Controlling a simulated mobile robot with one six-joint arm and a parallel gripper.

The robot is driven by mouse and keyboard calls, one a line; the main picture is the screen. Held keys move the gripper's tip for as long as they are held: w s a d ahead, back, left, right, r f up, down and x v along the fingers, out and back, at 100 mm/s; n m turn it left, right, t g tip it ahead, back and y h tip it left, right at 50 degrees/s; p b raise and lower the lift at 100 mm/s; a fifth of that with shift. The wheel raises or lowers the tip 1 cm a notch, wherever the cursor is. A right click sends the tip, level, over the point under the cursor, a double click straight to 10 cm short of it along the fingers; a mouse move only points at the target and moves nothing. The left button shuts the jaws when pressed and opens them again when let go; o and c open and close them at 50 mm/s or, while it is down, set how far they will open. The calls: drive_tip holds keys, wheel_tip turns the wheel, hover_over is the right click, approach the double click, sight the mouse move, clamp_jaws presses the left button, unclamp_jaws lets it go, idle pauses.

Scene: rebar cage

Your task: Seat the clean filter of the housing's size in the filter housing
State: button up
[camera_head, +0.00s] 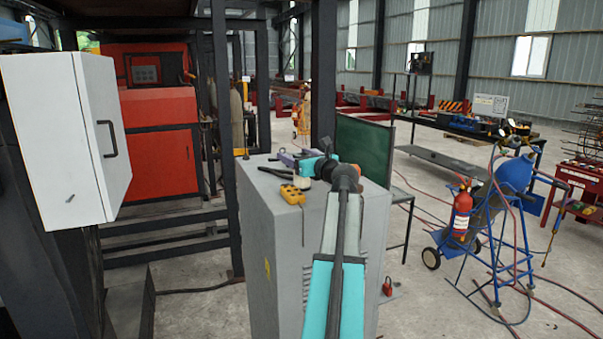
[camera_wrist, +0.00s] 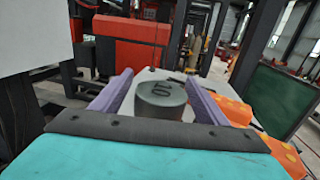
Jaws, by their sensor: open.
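A dark grey-green cylinder (camera_wrist: 160,98) with a black mark on its flat top stands upright between the two purple fingers of my gripper (camera_wrist: 160,76) in the wrist view. The fingers are open, one on each side of it; whether either touches it I cannot tell. I cannot tell whether the cylinder is a filter or the housing. In the head view my gripper (camera_head: 287,159) is over the top of a grey cabinet (camera_head: 258,205), small and partly hidden by my arm. No filter or housing can be made out there.
A yellow-orange pendant-like object (camera_head: 292,194) lies on the cabinet's front left. Orange pieces (camera_wrist: 236,108) show close to the right finger in the wrist view. A white box with a handle (camera_head: 70,135) is at left. A dark green panel (camera_head: 362,150) stands behind the cabinet.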

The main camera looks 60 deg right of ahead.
drive_tip(key=c, duration=1.4)
drive_tip(key=shift+r, duration=0.2)
drive_tip(key=s+a+r+b, duration=0.4)
drive_tip(key=s+a, duration=0.7)
drive_tip(key=shift+s+r, duration=0.35)
drive_tip(key=shift+r, duration=0.1)
